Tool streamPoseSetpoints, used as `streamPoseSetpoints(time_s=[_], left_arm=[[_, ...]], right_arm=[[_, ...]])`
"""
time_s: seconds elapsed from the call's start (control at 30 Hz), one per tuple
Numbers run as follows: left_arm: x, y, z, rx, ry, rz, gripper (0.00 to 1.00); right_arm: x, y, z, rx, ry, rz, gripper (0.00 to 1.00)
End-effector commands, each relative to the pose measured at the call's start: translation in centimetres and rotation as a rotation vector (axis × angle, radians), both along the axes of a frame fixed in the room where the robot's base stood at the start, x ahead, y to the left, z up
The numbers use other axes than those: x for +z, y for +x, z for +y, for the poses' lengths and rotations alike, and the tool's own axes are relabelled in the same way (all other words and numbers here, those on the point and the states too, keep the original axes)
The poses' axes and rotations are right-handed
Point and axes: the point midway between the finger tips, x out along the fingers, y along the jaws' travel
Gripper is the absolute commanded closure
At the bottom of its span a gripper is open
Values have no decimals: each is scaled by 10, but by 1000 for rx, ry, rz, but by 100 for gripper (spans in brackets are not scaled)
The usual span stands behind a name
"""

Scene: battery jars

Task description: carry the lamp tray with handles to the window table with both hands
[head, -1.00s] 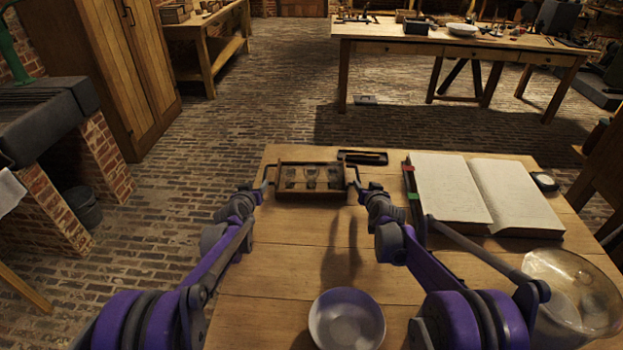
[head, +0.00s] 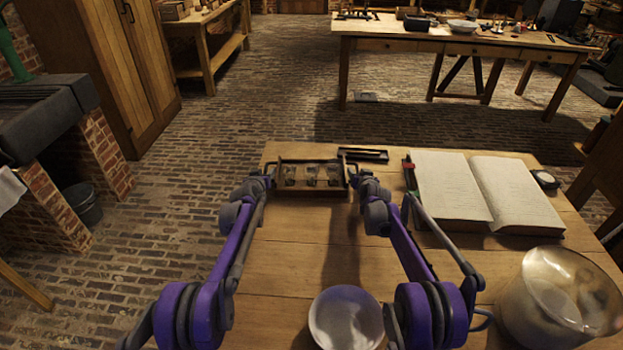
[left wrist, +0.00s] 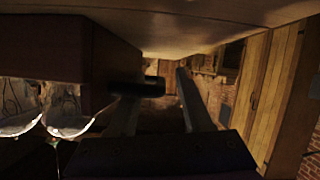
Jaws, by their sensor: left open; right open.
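The lamp tray (head: 311,189) is a small dark wooden tray at the far edge of the near table, with several glass lamps (head: 312,172) in it. It rests on the tabletop. My left gripper (head: 269,176) is open at its left handle, and my right gripper (head: 355,175) is open at its right handle. In the left wrist view, the dark tray wall (left wrist: 75,45) and the glass lamps (left wrist: 66,118) are at left. A dark handle (left wrist: 138,88) reaches toward the open left fingers (left wrist: 160,105). Whether the fingers touch it is unclear.
The near table (head: 285,255) also holds a white bowl (head: 346,322), an open book (head: 485,190), a glass jar (head: 558,300) and a narrow dark tray (head: 363,155). Across the brick floor (head: 240,110) stands a long table (head: 390,30) with several objects. A cabinet (head: 120,70) stands at left.

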Motion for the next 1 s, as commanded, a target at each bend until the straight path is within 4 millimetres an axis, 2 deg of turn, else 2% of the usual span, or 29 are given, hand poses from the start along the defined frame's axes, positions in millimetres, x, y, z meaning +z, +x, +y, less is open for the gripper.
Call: streamPoseSetpoints(time_s=[0.33, 0.6, 1.0], left_arm=[[-1, 2, 0, 0, 0, 0, 50], [-1, 2, 0, 0, 0, 0, 99], [-1, 2, 0, 0, 0, 0, 100]], right_arm=[[-1, 2, 0, 0, 0, 0, 50], [-1, 2, 0, 0, 0, 0, 99], [-1, 2, 0, 0, 1, 0, 100]])
